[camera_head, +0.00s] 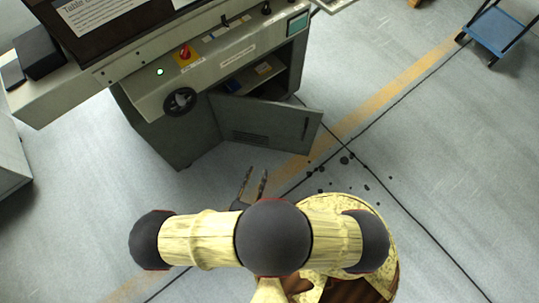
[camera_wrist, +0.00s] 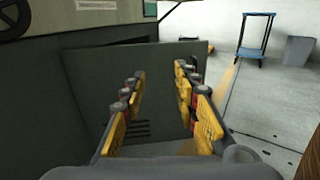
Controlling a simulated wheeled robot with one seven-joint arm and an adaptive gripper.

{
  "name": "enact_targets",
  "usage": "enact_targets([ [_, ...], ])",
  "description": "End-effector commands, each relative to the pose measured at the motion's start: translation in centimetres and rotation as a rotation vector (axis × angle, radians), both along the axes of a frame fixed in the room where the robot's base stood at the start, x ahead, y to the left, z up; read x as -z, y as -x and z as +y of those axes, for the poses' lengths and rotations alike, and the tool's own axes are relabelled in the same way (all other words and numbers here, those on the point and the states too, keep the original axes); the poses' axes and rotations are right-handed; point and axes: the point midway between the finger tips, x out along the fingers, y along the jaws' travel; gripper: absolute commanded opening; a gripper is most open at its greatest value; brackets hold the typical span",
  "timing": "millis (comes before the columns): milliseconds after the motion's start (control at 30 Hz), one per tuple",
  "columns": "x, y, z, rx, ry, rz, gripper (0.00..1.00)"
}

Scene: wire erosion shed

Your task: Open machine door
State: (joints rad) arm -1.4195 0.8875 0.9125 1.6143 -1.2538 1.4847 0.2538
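The machine (camera_head: 170,125) stands at the upper left in the head view, with a control panel and a black handwheel on its front. Its grey door (camera_head: 266,126) is swung out from the cabinet, and the shelf inside shows behind it. A dark handle (camera_head: 306,125) sits near the door's free edge. My gripper (camera_head: 255,172) is in front of the door, low over the floor, apart from it in the head view. In the wrist view my gripper (camera_wrist: 158,80) has its two yellow fingers spread with nothing between them, facing the door panel (camera_wrist: 150,65).
A blue cart (camera_head: 498,30) stands at the upper right. Dark spots (camera_head: 345,160) mark the floor right of the door, near a yellow line. A grey bin (camera_wrist: 298,50) shows in the wrist view.

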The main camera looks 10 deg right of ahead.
Motion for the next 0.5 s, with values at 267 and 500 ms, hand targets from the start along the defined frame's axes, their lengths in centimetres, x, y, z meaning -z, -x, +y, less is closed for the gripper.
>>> enact_targets([
  [267,-1.3,-2.5,-3.1,0.136,-0.027,-0.006,0.30],
  [500,-4.7,-6.2,-9.9,0.409,-0.098,-0.039,0.30],
])
